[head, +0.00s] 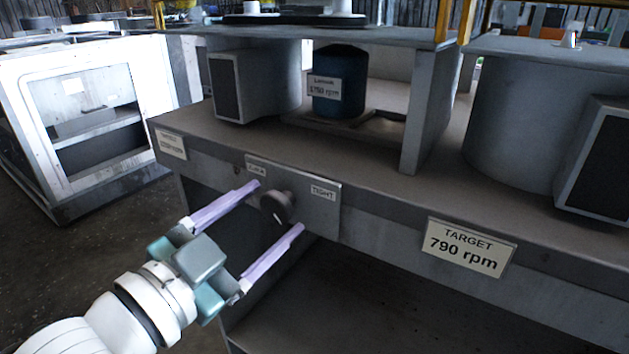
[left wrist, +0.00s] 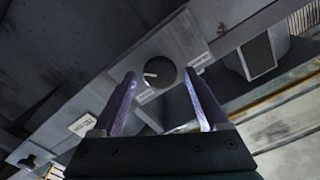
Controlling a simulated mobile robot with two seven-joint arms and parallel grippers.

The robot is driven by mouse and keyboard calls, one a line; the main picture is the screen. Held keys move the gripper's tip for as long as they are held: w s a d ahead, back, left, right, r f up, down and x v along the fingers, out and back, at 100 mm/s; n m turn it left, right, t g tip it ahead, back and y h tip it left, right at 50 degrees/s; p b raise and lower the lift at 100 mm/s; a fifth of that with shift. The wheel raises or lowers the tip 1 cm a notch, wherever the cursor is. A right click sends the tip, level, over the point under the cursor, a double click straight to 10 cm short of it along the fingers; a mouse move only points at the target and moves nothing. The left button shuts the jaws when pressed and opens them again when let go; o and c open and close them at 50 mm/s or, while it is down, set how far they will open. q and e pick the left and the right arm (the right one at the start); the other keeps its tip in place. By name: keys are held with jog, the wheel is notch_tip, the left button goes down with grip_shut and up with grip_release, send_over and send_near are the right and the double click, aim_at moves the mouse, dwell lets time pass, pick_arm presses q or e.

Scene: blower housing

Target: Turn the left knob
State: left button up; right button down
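A dark round knob (head: 277,207) sits on a metal plate on the bench's front face, between two small labels; the right one (head: 323,193) reads TIGHT. The knob also shows in the left wrist view (left wrist: 159,73), with a pale pointer line on its face. My left gripper (head: 279,208) is open, its two lilac fingers spread on either side of the knob. I cannot tell whether the fingers touch it. In the left wrist view the knob appears between and just beyond the fingertips (left wrist: 160,74). My right gripper is out of view.
The metal bench (head: 380,185) carries a blue motor (head: 339,90) labelled with an rpm value and grey blower housings. A sign (head: 466,248) reads TARGET 790 rpm. Another dark knob (left wrist: 30,161) shows in the left wrist view. A white cabinet (head: 95,120) stands at left.

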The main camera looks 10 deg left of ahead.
pick_arm(q)
jog(key=shift+o, duration=0.2)
jog(key=p+v, duration=0.2)
jog(key=v, duration=0.8)
